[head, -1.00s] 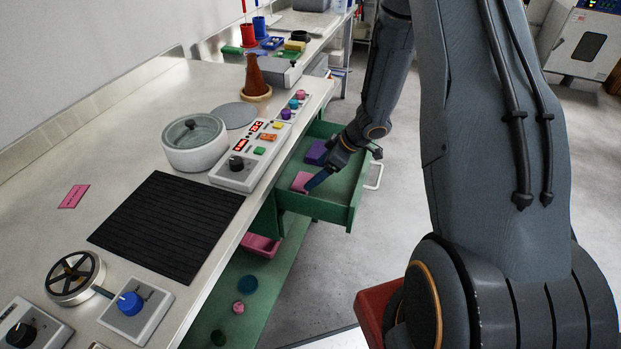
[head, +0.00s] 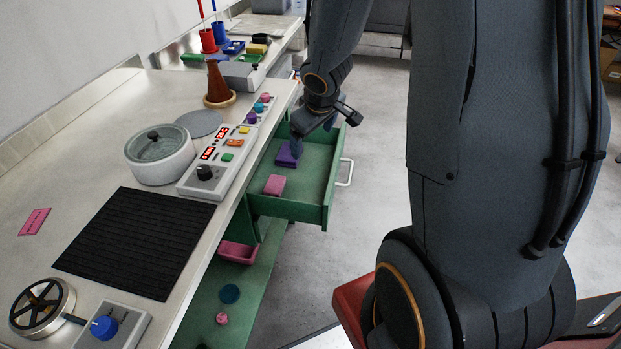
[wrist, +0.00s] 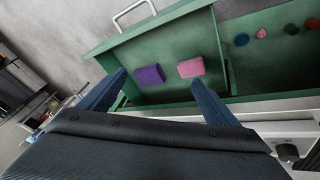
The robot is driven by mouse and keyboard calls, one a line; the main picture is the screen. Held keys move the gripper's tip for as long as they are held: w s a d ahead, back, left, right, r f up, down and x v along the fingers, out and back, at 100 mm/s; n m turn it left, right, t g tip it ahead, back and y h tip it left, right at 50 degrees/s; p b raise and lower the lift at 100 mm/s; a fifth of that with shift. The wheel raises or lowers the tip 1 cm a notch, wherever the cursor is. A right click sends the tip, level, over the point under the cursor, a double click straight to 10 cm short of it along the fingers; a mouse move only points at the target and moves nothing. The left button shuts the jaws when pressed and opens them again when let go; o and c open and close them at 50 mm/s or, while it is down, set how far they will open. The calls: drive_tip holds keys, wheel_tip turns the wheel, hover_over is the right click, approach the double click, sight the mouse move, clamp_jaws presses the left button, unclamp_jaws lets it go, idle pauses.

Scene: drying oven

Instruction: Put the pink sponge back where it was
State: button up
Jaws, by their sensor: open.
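The pink sponge (head: 274,185) lies flat in the open green drawer (head: 290,208), toward its near end. A purple sponge-like block (head: 287,155) lies farther back in the same drawer. In the wrist view, the pink sponge (wrist: 191,67) and the purple block (wrist: 150,74) lie side by side on the drawer floor, with a gap between them. My gripper (head: 297,146) is above the far part of the drawer, near the purple block. In the wrist view, my gripper's (wrist: 158,92) two blue fingers are wide apart with nothing between them.
A pink tray (head: 238,252) sits on the green lower shelf, with a teal disc (head: 229,294) and a small pink item (head: 222,319). A control panel (head: 215,170) and a lidded pot (head: 160,156) stand on the counter above. The drawer handle (head: 346,173) projects over clear floor.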

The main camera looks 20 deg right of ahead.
drive_tip(key=s+a+r+m+g, duration=0.2)
drive_tip(key=s+a, duration=0.2)
drive_tip(key=s, duration=0.4)
drive_tip(key=s+a+r+m+g+y, duration=0.1)
drive_tip(key=s+a, duration=0.3)
drive_tip(key=s, duration=0.5)
drive_tip(key=shift+s+r+m+g, duration=0.15)
drive_tip(key=shift+r+m+g, duration=0.2)
drive_tip(key=shift+m+g, duration=0.3)
drive_tip(key=shift+a, duration=0.1)
drive_tip(key=shift+c, duration=0.3)
